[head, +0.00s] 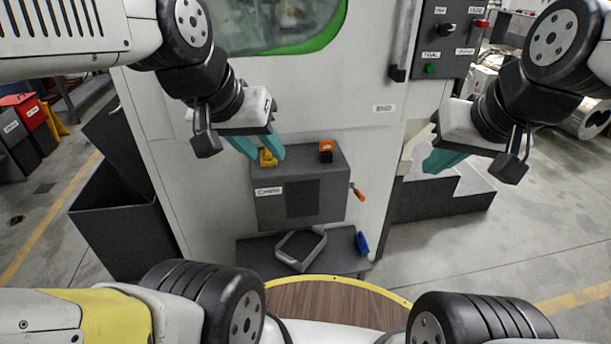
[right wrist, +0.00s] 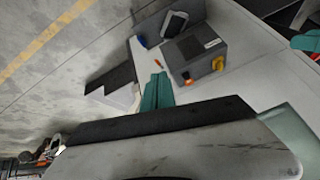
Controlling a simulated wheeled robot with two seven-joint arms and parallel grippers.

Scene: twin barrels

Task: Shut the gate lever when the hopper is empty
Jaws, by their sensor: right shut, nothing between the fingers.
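The grey box labelled "CHIPS" (head: 300,200) is mounted on the white machine's front; I take it to be the hopper, and its contents cannot be seen. A small lever with an orange handle (head: 357,192) sticks out from its right side, angled downward; it also shows in the right wrist view (right wrist: 158,63). A yellow part (head: 268,158) and an orange block (head: 326,146) sit on top. My left gripper (head: 257,148) has its teal fingers apart, overlapping the yellow part in view; contact is unclear. My right gripper (head: 443,160) is shut and empty, right of the box and apart from the lever.
A dark shelf (head: 255,252) below the box carries a grey open frame (head: 301,249) and a blue item (head: 362,243). A control panel (head: 447,38) is upper right. Pale steps (head: 440,203) stand right of the machine, a dark bin (head: 125,235) left.

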